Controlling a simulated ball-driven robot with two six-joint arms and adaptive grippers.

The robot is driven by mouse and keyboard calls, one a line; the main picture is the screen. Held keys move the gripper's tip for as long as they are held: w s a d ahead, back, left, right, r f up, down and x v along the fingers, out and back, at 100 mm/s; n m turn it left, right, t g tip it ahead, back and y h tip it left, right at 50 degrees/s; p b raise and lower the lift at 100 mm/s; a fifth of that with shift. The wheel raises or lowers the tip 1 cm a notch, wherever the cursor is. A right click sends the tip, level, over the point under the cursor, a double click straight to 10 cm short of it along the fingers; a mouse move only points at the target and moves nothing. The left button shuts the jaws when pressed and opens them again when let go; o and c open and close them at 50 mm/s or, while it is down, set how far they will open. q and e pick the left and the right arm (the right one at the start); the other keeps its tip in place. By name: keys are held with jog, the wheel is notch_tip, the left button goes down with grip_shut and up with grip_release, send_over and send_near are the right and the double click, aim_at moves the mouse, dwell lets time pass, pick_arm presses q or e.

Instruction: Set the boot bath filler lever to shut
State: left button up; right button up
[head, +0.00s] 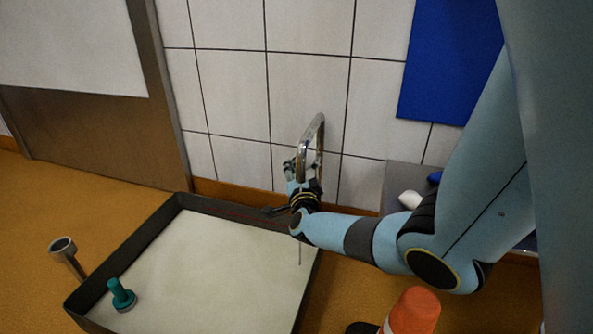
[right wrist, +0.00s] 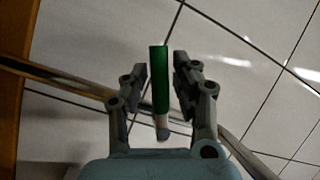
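The boot bath (head: 290,287) is a shallow dark-rimmed tray with a pale floor, standing on the ground below the tiled wall. My right gripper (head: 297,168) is at the wall behind the bath's far right corner. In the right wrist view, the green filler lever (right wrist: 159,80) stands between the two fingers of my right gripper (right wrist: 161,75). The fingers are apart, with a narrow gap visible on the right side of the lever; contact on the left is unclear. The lever is mostly hidden by my gripper in the head view. My left gripper is out of view.
A chrome bar (head: 319,130) rises beside my right gripper. A teal plug-like piece (head: 122,296) stands in the bath's near left corner, with a metal pipe (head: 63,248) outside it. An orange-and-white cone (head: 412,310) stands at the front right. A blue panel (head: 450,60) hangs on the wall.

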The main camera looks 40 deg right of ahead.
grip_shut()
jog(key=m, duration=0.1)
jog(key=r+m+h, duration=0.1)
jog(key=shift+w+a+r+m+t, duration=0.1)
jog(key=shift+w+m+t, duration=0.15)
jog(key=shift+m+t, duration=0.15)
jog(key=shift+r+m+h, duration=0.5)
jog(key=shift+r+m, duration=0.2)
jog(key=shift+m, duration=0.6)
jog(key=shift+o, duration=1.8)
grip_release()
jog(key=v, duration=1.2)
jog(key=shift+f, duration=0.25)
